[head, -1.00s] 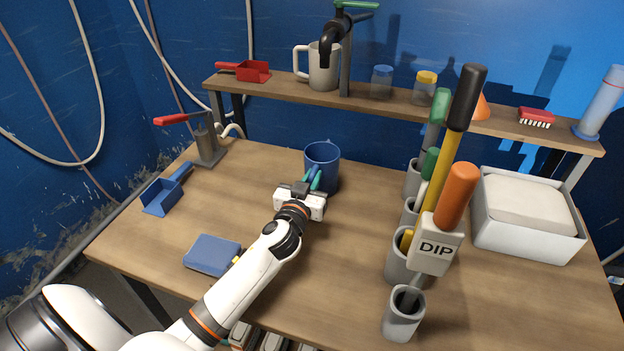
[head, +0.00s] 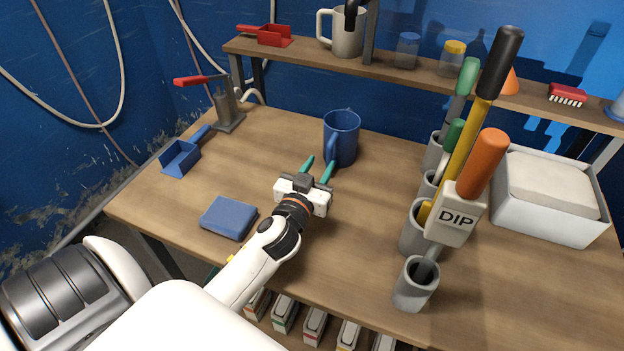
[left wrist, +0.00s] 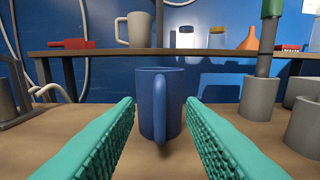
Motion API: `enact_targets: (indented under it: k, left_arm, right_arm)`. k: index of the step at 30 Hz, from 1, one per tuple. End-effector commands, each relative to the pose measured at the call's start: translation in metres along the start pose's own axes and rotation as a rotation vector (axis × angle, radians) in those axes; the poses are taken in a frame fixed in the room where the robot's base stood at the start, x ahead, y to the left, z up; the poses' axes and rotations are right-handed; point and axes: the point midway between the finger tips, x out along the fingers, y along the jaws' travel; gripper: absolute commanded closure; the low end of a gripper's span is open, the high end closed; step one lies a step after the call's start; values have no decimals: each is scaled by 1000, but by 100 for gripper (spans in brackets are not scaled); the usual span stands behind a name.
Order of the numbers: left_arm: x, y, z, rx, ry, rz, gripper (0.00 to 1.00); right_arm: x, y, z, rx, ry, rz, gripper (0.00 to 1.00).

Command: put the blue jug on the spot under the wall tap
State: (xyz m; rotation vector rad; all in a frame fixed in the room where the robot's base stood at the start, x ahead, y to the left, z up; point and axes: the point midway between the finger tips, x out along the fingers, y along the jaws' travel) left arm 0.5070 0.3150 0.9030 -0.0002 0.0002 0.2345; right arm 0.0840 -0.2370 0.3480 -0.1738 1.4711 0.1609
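The blue jug (head: 343,138) stands upright on the wooden table below the shelf, with its handle towards my left gripper. My left gripper (head: 318,168) is open and empty, its teal fingers pointing at the jug with a small gap before it. In the left wrist view the jug (left wrist: 153,104) shows between the two spread fingers, beyond their tips. The dark wall tap (head: 352,14) is at the top edge above the shelf, its upper part cut off. I cannot make out a marked spot beneath it. My right gripper is not in view.
A blue box-like block (head: 229,218) and a blue scoop (head: 181,158) lie to the left. Grey holders with tall-handled tools, one with a DIP sign (head: 455,217), stand right of the jug. A white bin (head: 548,218) is at far right. The shelf (head: 400,77) overhangs behind.

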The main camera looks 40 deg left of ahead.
Motion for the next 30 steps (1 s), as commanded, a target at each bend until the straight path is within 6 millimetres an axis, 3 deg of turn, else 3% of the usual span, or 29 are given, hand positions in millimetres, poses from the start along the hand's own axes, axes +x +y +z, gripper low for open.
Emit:
enact_targets:
  k: [3, 9, 26, 30]
  left_arm:
    - [-21, 0, -2, -2, 1, 0, 64]
    - [-37, 0, 0, 0, 0, 1, 64]
    - [-38, 0, 1, 0, -1, 0, 64]
    - [-38, 0, 17, 0, -2, 0, 64]
  right_arm:
    - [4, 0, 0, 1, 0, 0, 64]
    - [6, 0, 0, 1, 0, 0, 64]
    - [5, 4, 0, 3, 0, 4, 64]
    - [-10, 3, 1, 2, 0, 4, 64]
